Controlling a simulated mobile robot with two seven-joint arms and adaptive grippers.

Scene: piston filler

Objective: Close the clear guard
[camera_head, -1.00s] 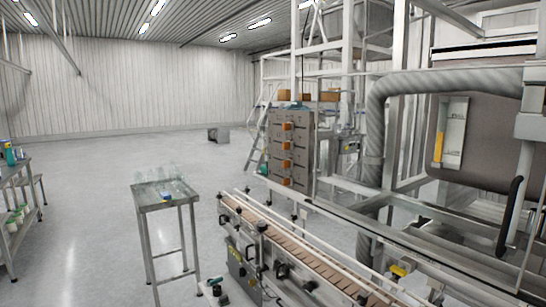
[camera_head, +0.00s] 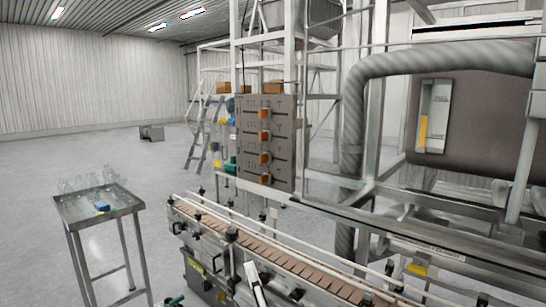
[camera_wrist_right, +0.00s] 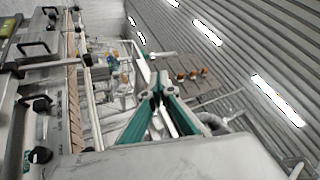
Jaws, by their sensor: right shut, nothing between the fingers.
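Clear panes in metal frames (camera_head: 372,135) stand around the filling machine at the right of the head view. The panes are see-through, so I cannot tell surely which one is the guard or how far it is open. My right gripper shows as a pale, narrow shape (camera_head: 254,284) at the bottom of the head view, in front of the conveyor. In the right wrist view its teal fingers (camera_wrist_right: 159,95) meet at the tips, shut and empty. It appears apart from the clear panes. My left gripper is not in view.
A conveyor (camera_head: 265,245) with side rails runs diagonally before the machine. A grey box with orange knobs (camera_head: 265,140) stands behind it. A small metal table (camera_head: 95,212) with clear items is at left. A thick ribbed hose (camera_head: 352,130) arches at right.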

